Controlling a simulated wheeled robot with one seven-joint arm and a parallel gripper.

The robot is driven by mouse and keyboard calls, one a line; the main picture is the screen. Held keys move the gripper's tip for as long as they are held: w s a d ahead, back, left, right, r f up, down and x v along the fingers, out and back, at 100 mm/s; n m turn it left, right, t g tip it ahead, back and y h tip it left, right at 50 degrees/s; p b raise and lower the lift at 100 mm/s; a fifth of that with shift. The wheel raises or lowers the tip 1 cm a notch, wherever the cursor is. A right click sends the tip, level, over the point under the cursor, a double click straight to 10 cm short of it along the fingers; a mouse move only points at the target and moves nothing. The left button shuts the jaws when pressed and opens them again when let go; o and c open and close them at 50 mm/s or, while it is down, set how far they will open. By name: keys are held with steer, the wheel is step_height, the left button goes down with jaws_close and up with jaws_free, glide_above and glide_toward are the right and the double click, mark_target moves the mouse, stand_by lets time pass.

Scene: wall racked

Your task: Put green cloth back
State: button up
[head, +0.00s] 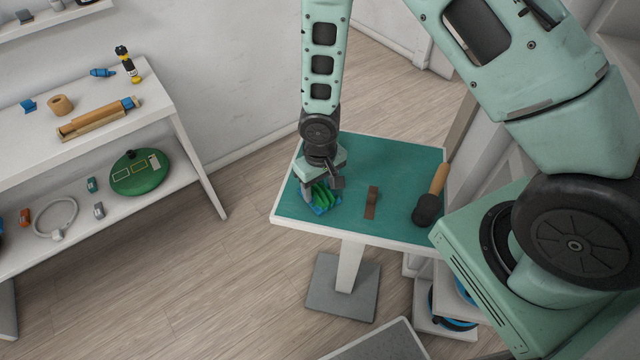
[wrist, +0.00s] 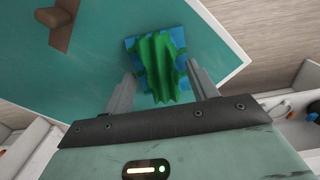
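The green cloth (wrist: 158,68) lies in folds on a blue patch (wrist: 178,40) on the teal-topped table (wrist: 100,80). In the head view the cloth (head: 321,196) is at the table's front left, partly hidden by my gripper. My gripper (head: 322,188) points down over it. In the wrist view the two fingers of my gripper (wrist: 160,84) stand apart, one on each side of the cloth's near part. I cannot tell whether the fingers touch the cloth.
A brown block (head: 371,203) and a black-headed mallet (head: 427,207) with a wooden handle lie on the table to the right of the cloth. A white shelf unit (head: 185,150) at the left holds tools, a cable (head: 55,219) and a green round case (head: 139,175). Bare floor (head: 240,200) separates shelf and table.

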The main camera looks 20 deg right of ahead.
mark_target(319, 190)
step_height(319, 190, up, 17)
steer(key=b, duration=0.1)
steer(key=shift+r, duration=0.2)
stand_by(0.3)
stand_by(0.4)
steer(key=s+a+n+b, duration=0.2)
steer(key=s+a+b, duration=0.1)
steer(key=s, duration=0.6)
steer(key=s+a+n+b, duration=0.3)
steer(key=s+b, duration=0.3)
steer(key=s, duration=0.4)
steer(key=shift+a+r+n+y, duration=0.15)
steer(key=shift+r+n+y, duration=0.15)
steer(key=shift+r, duration=0.05)
